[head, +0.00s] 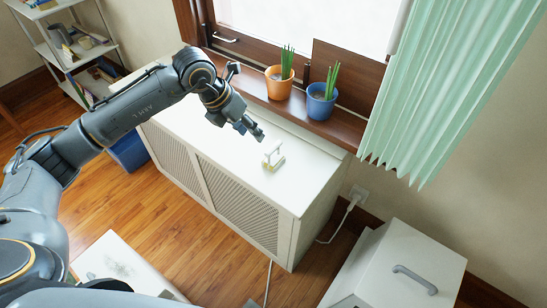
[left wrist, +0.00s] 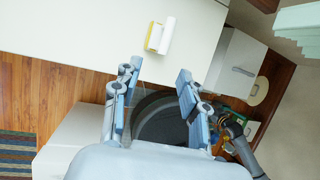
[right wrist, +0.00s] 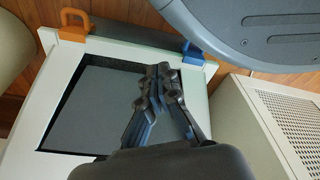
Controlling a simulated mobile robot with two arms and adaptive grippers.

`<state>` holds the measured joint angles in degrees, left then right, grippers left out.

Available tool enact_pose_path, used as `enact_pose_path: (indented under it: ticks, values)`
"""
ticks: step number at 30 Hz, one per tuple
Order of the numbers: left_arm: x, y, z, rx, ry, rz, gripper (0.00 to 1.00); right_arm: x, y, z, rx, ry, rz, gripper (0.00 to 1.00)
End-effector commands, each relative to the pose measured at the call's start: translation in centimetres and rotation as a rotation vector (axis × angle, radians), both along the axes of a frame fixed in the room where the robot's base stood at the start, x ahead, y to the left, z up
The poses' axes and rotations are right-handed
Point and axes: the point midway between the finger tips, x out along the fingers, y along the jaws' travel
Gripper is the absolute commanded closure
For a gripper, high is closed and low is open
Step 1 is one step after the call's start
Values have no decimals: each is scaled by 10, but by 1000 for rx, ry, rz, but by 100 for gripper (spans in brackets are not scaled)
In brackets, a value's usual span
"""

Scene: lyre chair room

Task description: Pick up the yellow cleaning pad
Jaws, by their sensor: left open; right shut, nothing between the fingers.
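The yellow cleaning pad (head: 274,164) has a white handle part on top and rests on the white radiator cover (head: 205,138) below the window. In the left wrist view the pad (left wrist: 151,37) lies beyond the fingertips, with its white part on its right. My left gripper (head: 252,130) is open and empty, above the cover just to the upper left of the pad, apart from it. Its spread fingers show in the left wrist view (left wrist: 156,80). My right gripper (right wrist: 165,78) is shut and empty over a white open box (right wrist: 85,110), away from the pad.
An orange pot (head: 279,85) and a blue pot (head: 321,104) with plants stand on the wooden sill behind the pad. A green curtain (head: 430,90) hangs at the right. A white cabinet (head: 410,262) stands at lower right. The cover around the pad is clear.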

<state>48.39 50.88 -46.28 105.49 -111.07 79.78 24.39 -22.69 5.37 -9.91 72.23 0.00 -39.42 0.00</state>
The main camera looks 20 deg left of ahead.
Motion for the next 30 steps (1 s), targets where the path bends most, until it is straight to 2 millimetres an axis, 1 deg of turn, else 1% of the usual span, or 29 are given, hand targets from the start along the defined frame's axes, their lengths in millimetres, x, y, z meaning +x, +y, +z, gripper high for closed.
enact_pose_path:
  ticks: [1, 3, 6, 9, 14, 17, 21, 24, 27, 30]
  values:
    - [2, -4, -12, -2, 5, -1, 57, 2, 0, 1, 1, -2, -1, 100]
    - [7, -9, -25, -4, 4, -2, 57, 5, 1, 3, 0, -5, -1, 100]
    - [12, -16, -42, -4, 4, -3, 57, 8, 1, 7, 1, -7, -2, 100]
    - [17, -20, -55, -6, 3, -3, 57, 11, 1, 10, 1, -8, -2, 100]
    - [20, -23, -64, -5, 0, -3, 57, 13, 2, 13, 1, -11, -3, 100]
    - [23, -29, -72, -7, 2, -4, 57, 13, 2, 13, 0, -9, -3, 100]
    - [30, -39, -91, -7, 3, -4, 57, 14, 2, 14, 0, -7, -3, 100]
    - [34, -42, -102, -6, 3, -3, 57, 16, 2, 16, 0, -8, -3, 100]
    - [37, -44, -107, -5, 0, -3, 57, 21, 2, 21, 1, -16, -4, 100]
    - [37, -44, -108, -6, -1, -3, 57, 24, 3, 24, 2, -21, -4, 100]
